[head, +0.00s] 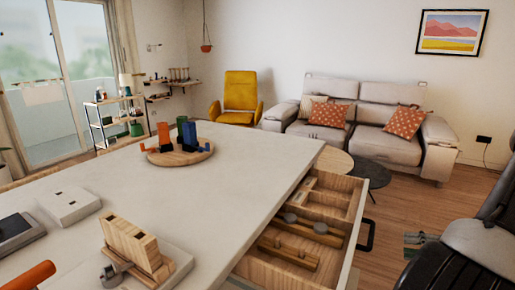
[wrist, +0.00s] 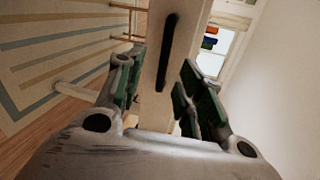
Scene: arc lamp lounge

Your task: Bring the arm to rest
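My gripper (wrist: 162,95) shows in the wrist view with its two dark green-padded fingers spread apart. Nothing is held between them. A pale panel with a long black bar (wrist: 168,50), which looks like a handle, stands beyond the gap. I cannot tell whether a finger touches the panel. The gripper does not show clearly in the head view.
The pale table (head: 240,190) has an open drawer (head: 357,210) at its right side, with wooden dividers and several tools inside. A round wooden board (head: 181,158) bears coloured pieces. A wooden block (head: 132,240) stands in front. A sofa (head: 361,120) is behind.

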